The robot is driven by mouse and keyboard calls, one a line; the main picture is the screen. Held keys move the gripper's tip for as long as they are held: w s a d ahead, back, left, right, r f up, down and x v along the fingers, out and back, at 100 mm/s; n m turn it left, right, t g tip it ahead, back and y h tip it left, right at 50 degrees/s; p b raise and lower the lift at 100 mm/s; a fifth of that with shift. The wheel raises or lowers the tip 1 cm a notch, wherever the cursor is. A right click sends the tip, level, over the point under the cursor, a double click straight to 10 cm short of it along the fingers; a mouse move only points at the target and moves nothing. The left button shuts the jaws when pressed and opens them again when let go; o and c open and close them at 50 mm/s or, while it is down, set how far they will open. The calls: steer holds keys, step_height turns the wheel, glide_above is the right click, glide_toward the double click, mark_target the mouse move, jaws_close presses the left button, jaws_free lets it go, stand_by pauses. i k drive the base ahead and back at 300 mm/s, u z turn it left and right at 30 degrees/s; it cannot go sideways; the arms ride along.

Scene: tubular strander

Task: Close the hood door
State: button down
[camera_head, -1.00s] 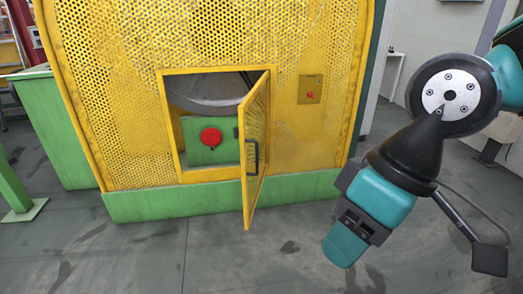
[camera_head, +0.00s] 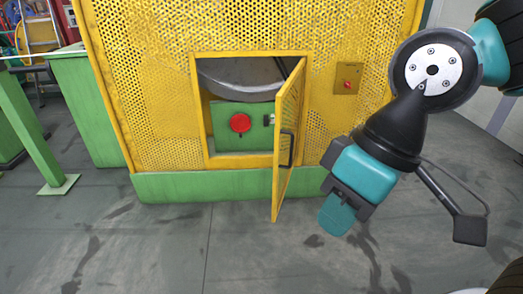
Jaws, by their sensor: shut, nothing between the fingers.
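The hood door (camera_head: 287,140) is a yellow perforated panel hinged at the right side of a square opening in the yellow hood (camera_head: 150,100). It stands open, swung out toward me, with a dark handle (camera_head: 287,149) on its face. Through the opening show a round red part (camera_head: 240,122) on a green panel and a grey curved drum (camera_head: 240,78). My gripper (camera_head: 336,215) is shut and empty, pointing down to the right of the door and apart from it. Its fingers look like one teal block.
A green base (camera_head: 200,186) runs along the hood's foot. A green post and frame (camera_head: 40,140) stand at the left. A small yellow plate with a red knob (camera_head: 347,80) is right of the opening. The grey floor (camera_head: 150,250) in front is clear.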

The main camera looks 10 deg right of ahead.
mark_target(280, 103)
steer(key=u, duration=0.05)
steer(key=i, duration=0.95)
steer(key=z, duration=0.35)
